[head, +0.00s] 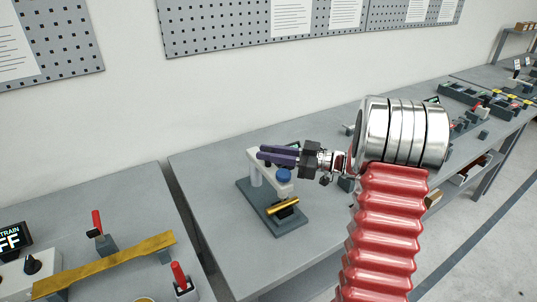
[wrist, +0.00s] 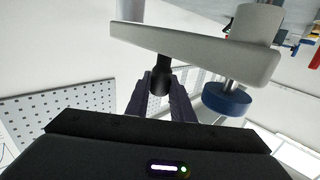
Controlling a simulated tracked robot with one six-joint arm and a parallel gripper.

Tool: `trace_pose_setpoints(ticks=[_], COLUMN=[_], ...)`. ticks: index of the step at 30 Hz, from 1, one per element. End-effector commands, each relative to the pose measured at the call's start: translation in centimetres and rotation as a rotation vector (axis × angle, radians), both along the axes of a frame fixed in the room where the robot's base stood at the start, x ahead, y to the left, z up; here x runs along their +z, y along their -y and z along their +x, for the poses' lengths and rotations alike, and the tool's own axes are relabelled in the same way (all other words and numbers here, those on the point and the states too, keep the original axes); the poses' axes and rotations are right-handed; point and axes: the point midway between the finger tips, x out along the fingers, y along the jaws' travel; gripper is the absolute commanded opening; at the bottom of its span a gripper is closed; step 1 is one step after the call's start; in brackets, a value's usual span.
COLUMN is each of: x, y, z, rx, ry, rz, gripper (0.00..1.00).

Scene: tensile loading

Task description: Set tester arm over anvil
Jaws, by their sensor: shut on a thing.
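The tester stands on a dark grey base plate (head: 262,222) on the bench. Its pale arm (head: 285,187) carries a blue round knob (head: 284,175). A dark anvil block (head: 286,212) with a brass-coloured bar (head: 282,205) on it sits at the front of the base, just in front of the arm's end. My gripper (head: 262,155) reaches in from the right at the arm's height. In the wrist view, its fingers (wrist: 162,92) are shut on a black handle (wrist: 162,74) beside the pale arm (wrist: 195,50). The blue knob (wrist: 226,100) is right of the fingers. The handle is hidden in the head view.
A nearer bench at lower left holds a long brass-coloured strip (head: 105,264), red-handled clamps (head: 97,222) and a dial box (head: 32,270). The grey bench top (head: 220,165) around the tester is mostly clear. More equipment (head: 480,98) stands at the far right.

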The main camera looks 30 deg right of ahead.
Motion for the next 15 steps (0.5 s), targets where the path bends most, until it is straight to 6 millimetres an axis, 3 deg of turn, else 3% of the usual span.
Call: trace_pose_setpoints(ticks=[14, 15], x=[0.35, 0.35], y=[0.06, 0.05], z=[0.39, 0.40], rx=[-0.004, -0.003], ry=[0.008, 0.008], rz=[-0.003, -0.003], gripper=[0.00, 0.24])
